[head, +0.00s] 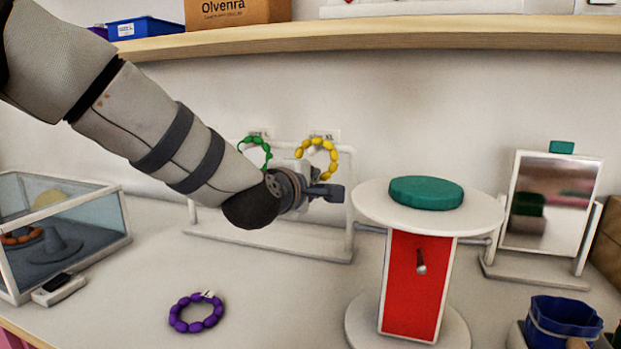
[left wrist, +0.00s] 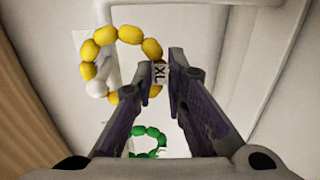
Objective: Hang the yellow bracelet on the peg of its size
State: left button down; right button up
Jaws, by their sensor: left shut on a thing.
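The yellow bracelet (head: 332,156) is a ring of yellow beads standing upright in front of the white rack (head: 349,215). It also shows in the left wrist view (left wrist: 131,34), with an XL tag (left wrist: 159,73) at the fingertips. My left gripper (head: 333,191) is shut on the bracelet at its tag side, below the ring in the head view. A white peg with a round knob (left wrist: 97,88) shows within the ring's outline, the knob overlapping its beads; I cannot tell surely whether the ring is around it. My right gripper is out of view.
A green bracelet (head: 267,150) is at the rack, left of the yellow one. A purple bracelet (head: 177,318) lies on the table. A round white stand (head: 365,205) with a teal disc (head: 426,192) is right of the rack. A glass case (head: 95,225) stands left, a mirror (head: 548,200) right.

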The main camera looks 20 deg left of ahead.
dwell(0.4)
pick_arm(q)
jog(key=c, duration=1.5)
grip_release()
jog(key=shift+c, duration=0.2)
jog(key=s+r, duration=0.2)
jog(key=s, duration=1)
jog(key=shift+a+r, duration=0.15)
jog(key=shift+a, duration=0.05)
